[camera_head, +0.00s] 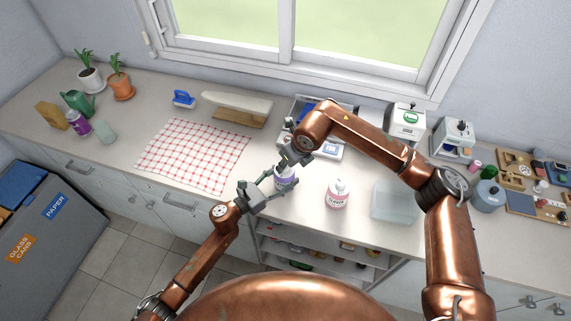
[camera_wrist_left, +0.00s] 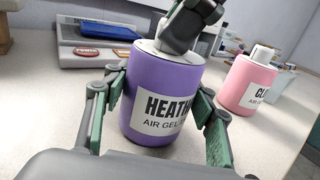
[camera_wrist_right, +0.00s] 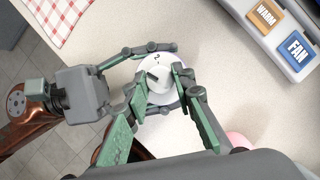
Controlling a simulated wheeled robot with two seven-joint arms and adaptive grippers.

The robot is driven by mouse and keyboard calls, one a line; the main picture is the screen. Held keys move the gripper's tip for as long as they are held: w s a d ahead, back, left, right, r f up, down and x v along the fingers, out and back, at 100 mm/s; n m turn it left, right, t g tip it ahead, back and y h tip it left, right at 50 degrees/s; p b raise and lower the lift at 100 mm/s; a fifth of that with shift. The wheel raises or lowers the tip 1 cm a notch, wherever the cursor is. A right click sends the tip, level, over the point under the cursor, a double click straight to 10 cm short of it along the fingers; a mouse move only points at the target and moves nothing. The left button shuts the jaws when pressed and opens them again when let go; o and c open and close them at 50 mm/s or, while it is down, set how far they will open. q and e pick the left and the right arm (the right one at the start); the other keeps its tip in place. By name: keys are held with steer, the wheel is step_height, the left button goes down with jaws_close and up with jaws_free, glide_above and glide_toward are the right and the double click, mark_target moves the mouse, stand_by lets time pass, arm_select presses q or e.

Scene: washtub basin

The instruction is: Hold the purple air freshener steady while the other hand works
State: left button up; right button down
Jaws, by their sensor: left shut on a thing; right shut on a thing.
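The purple air freshener (camera_head: 284,184) stands upright on the counter, with a white label reading "HEATH…" in the left wrist view (camera_wrist_left: 140,100). My left gripper (camera_head: 266,188) is shut around its body from the side, with one finger on each side in the left wrist view (camera_wrist_left: 155,112). My right gripper (camera_head: 288,160) comes from above and is shut on the white cap (camera_wrist_right: 157,78) of the air freshener. The right fingers partly cover the cap. The purple body is mostly hidden below it in the right wrist view.
A pink air freshener (camera_head: 338,194) stands just to the right. A translucent container (camera_head: 395,203) is farther right. A red checked cloth (camera_head: 195,154) lies left. A device with blue and orange buttons (camera_wrist_right: 293,35) stands behind. The front counter edge is close, above open shelves (camera_head: 325,254).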

arm_select(q)
steer(key=shift+f, duration=0.1)
arm_select(e)
steer(key=m+h, duration=0.1)
steer(key=m, duration=0.1)
steer(key=m+t, duration=0.1)
steer(key=m, duration=0.2)
steer(key=shift+a+h, duration=0.2)
steer(key=shift+h, duration=0.2)
steer(key=shift+m+h, duration=0.8)
steer(key=shift+m, duration=1.3)
steer(key=c, duration=1.6)
jaws_free()
steer(key=v, duration=1.2)
steer(key=shift+s, duration=0.2)
arm_select(q)
steer(key=o, duration=1.4)
